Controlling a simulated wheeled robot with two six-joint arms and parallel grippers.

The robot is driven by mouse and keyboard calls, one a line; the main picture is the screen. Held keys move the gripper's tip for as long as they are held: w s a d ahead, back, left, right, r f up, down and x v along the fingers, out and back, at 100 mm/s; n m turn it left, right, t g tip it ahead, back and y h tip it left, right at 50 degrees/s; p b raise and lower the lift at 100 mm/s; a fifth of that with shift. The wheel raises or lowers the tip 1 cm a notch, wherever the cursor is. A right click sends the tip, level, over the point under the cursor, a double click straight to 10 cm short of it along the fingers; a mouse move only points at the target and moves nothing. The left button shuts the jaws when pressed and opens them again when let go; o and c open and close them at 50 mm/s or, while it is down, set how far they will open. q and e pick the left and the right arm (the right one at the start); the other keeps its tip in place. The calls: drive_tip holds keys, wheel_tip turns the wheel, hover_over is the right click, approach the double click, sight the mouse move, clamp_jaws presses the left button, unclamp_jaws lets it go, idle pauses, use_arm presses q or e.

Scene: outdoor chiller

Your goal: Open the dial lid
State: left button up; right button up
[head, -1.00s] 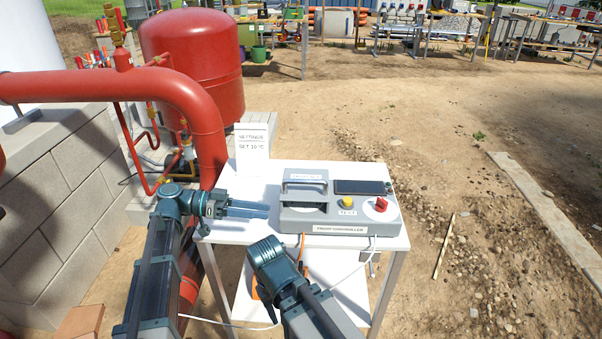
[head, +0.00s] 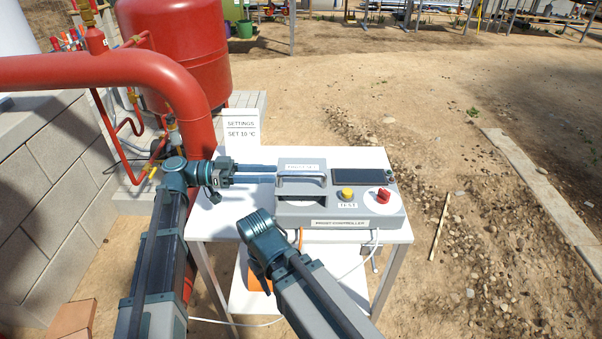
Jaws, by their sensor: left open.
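The grey frost controller (head: 360,214) stands on a white table. My right gripper (head: 264,238) hangs in front of the table's near edge, left of the controller. Its fingers are hidden.
The controller also carries a dark display (head: 362,182), a yellow button (head: 347,193) and a red knob (head: 383,195). A settings sign (head: 241,131) reading "SET 10 °C" stands behind. A red pipe (head: 190,95) and block wall (head: 50,190) bound the left.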

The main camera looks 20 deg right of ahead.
sight(319, 174)
use_arm(q)
drive_tip(key=x, duration=0.9)
clamp_jaws()
idle(1.3)
